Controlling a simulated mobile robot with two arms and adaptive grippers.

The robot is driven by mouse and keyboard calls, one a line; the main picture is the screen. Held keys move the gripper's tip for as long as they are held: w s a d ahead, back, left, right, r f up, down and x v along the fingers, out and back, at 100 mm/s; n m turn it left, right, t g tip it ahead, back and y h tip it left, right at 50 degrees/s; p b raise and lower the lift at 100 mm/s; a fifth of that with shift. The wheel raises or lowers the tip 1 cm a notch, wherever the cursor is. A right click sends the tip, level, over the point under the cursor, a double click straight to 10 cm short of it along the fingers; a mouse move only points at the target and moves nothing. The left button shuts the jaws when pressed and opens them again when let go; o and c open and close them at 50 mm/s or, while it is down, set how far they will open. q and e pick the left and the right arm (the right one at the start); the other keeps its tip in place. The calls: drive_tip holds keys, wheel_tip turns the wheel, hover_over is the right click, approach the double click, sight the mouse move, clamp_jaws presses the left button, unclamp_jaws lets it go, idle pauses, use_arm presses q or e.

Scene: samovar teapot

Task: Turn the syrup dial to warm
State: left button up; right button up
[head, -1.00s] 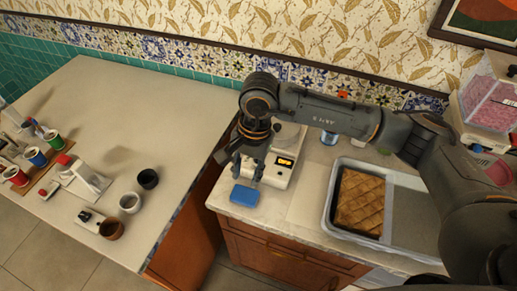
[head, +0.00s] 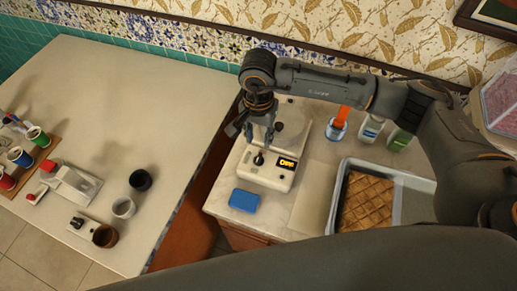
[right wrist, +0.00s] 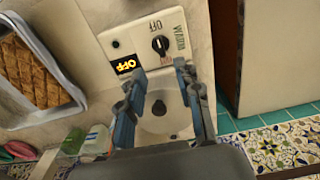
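The syrup warmer is a white box (head: 274,177) on the counter, with a round plate at its back. Its black dial (head: 259,159) is on the front top, beside a lit display (head: 287,163) reading OFF. In the right wrist view the dial (right wrist: 160,45) sits beside the word WARM (right wrist: 179,37), and the display (right wrist: 126,65) also reads OFF. My right gripper (head: 261,143) is above the warmer, close behind the dial. In the right wrist view its fingers (right wrist: 160,72) are apart with nothing between them, short of the dial. My left gripper is out of view.
A blue sponge (head: 244,200) lies in front of the warmer. A tray of pastry (head: 336,205) stands to the right, with bottles (head: 370,130) and an orange-topped item (head: 339,122) behind. A separate table (head: 120,120) with cups is at left, across a gap.

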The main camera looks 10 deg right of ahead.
drive_tip(key=p, duration=0.2)
hover_over(259, 157)
wheel_tip(259, 157, down, 6)
drive_tip(key=shift+r, duration=0.15)
wheel_tip(259, 157, down, 3)
drive_tip(key=shift+f+p, duration=0.15)
drive_tip(key=shift+p, duration=0.3)
drive_tip(key=shift+f, duration=0.35)
drive_tip(key=shift+c, duration=0.4)
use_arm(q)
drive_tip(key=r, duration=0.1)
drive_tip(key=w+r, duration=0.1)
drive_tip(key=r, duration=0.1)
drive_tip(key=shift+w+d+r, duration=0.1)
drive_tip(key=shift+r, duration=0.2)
use_arm(e)
clamp_jaws()
